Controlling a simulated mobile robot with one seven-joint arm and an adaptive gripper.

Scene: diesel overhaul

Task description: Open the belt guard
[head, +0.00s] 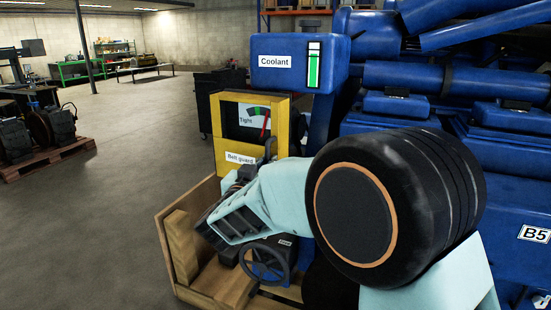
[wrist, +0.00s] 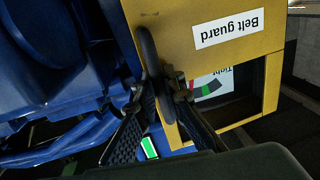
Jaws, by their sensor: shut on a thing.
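The belt guard is a yellow panel (head: 228,168) with a "Belt guard" label, on the front of a yellow housing left of the blue engine. Above it in the head view, an opening shows a "Tight" gauge (head: 253,115). The panel also shows upside down in the wrist view (wrist: 179,22). A dark curved handle (wrist: 148,52) stands at the panel's edge; its upper part shows in the head view (head: 270,146). My gripper (wrist: 163,90) is shut on this handle. In the head view my wrist hides part of the panel's lower right.
A blue coolant box (head: 300,64) is above and right of the housing. The blue engine (head: 400,110) fills the right side. Open floor lies to the left.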

